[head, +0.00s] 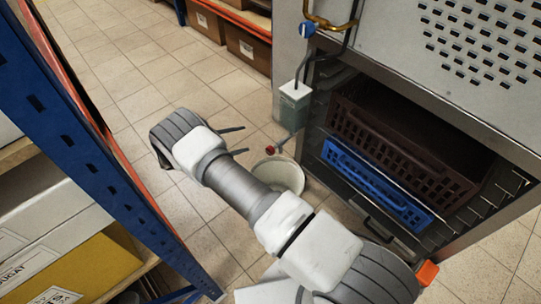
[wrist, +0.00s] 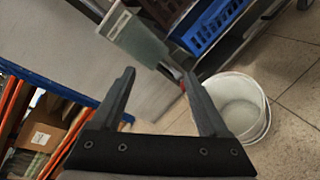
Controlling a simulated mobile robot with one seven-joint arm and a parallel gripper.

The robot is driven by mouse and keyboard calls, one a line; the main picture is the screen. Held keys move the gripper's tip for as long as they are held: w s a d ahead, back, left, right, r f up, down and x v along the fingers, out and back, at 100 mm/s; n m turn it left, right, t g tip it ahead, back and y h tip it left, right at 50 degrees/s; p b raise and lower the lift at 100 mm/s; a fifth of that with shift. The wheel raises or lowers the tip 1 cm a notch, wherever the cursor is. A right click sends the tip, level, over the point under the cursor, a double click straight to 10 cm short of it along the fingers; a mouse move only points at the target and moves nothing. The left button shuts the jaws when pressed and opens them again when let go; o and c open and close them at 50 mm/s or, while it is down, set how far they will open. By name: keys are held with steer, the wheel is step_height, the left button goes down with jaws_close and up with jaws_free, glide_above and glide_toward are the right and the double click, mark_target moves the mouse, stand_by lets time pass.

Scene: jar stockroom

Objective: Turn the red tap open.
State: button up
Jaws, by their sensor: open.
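The red tap (head: 271,149) is small and sits at the lower end of a pipe below a grey-green tank (head: 294,104). In the wrist view a bit of the red tap (wrist: 182,86) shows beside the right finger, which partly hides it. My gripper (head: 246,139) is open, with nothing between its fingers. In the head view its fingertips point toward the red tap and stop a little to its left. In the wrist view my gripper (wrist: 159,73) has the tap by the inner side of its right finger; I cannot tell whether they touch.
A white bucket (head: 291,178) stands on the floor below the tap. A blue-handled tap (head: 307,30) is on a pipe above the tank. A blue crate (head: 376,186) and a dark brown crate (head: 400,150) sit in the cabinet at right. A blue rack post (head: 85,150) stands close at left.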

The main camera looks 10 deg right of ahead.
mark_target(268, 152)
steer(key=s+a+f+n+t+b, duration=0.1)
steer(key=s+f+n+t+b, duration=0.15)
steer(key=f, duration=0.55)
steer(key=s+a+f+n+t+b, duration=0.1)
steer(key=f+n+t, duration=0.15)
steer(key=f, duration=0.55)
steer(key=shift+m+h, duration=0.3)
steer(key=shift+m, duration=0.2)
steer(key=b+x, duration=0.2)
steer(key=x, duration=1.5)
steer(key=shift+w+a, duration=0.1)
steer(key=shift+a, duration=0.05)
steer(key=shift+r, duration=0.1)
jaws_close()
